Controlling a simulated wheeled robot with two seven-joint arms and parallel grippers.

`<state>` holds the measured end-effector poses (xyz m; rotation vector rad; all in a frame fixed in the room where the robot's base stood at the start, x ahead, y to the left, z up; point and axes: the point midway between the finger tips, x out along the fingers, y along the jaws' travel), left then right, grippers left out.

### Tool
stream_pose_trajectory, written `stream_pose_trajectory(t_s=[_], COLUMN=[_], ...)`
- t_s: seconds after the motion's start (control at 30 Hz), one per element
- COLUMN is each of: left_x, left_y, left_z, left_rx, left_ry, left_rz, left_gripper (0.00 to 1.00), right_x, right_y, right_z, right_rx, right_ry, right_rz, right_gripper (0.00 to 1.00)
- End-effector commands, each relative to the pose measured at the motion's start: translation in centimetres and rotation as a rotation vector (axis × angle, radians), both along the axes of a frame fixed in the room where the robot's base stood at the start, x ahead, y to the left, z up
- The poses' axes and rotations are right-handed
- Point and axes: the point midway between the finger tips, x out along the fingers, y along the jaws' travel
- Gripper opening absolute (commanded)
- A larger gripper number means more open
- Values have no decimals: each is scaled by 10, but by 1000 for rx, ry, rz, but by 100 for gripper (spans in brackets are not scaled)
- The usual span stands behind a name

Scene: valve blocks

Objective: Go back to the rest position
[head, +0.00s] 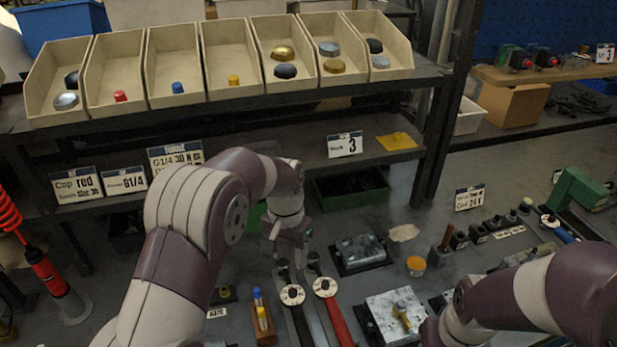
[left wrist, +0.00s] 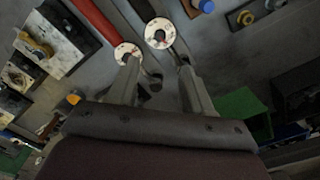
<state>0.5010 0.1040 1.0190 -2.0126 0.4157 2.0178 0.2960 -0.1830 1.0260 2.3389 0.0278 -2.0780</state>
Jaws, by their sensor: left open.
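My left gripper (head: 290,262) hangs pointing down over the bench, above two torque-wrench-like tools with round white dials. In the left wrist view its two fingers (left wrist: 157,78) are spread apart with nothing held between them. The tool with the red handle (head: 338,318) lies beside a dark-handled one (head: 300,322). Their white dials (left wrist: 158,33) show just beyond my fingertips; I cannot tell whether a finger touches them. My right arm (head: 540,300) comes in from the right, and its gripper is out of view.
A metal valve block (head: 396,312) with a brass fitting stands right of the tools. Another block (head: 360,250) lies behind. A wooden holder (head: 263,330) with blue and yellow markers stands left of the tools. A shelf with open bins (head: 228,62) of caps runs along the back.

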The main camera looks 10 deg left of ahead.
Motion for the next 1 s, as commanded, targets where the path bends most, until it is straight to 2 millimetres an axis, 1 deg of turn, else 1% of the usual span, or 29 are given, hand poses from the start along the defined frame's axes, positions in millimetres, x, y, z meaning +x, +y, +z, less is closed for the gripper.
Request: stream_pose_trajectory(t_s=[0.07,0.1,0.17,0.2,0.27,0.3,0.37,0.4,0.5,0.6,0.63,0.7,1.0], left_x=[2,5,-9,-24,-50,-70,-104,-126,-175,-207,-210,-206,-206], left_y=[0,-1,2,7,17,26,39,48,64,74,76,79,79], left_z=[0,-3,-18,-23,-24,-23,-19,-17,-10,-2,1,7,6], left_rx=[-2,-5,-2,1,1,1,0,0,-2,-3,-4,-9,-9], left_ry=[-10,-30,-22,-21,-30,-39,-51,-61,-77,-88,-99,-124,-120], left_rz=[12,31,62,87,136,171,223,253,314,349,356,367,369], left_gripper=[50,50,50,50,50,50,50,50,50,50,50,50,50], right_x=[0,0,0,0,0,0,0,0,0,0,0,0,0], right_y=[0,0,0,0,0,0,0,0,0,0,0,0,0], right_z=[0,0,0,0,0,0,0,0,0,0,0,0,0], right_rx=[0,0,0,0,0,0,0,0,0,0,0,0,0], right_ry=[0,0,0,0,0,0,0,0,0,0,0,0,0], right_rz=[0,0,0,0,0,0,0,0,0,0,0,0,0], right_gripper=[43,43,43,43,43,43,43,43,43,43,43,43,43])
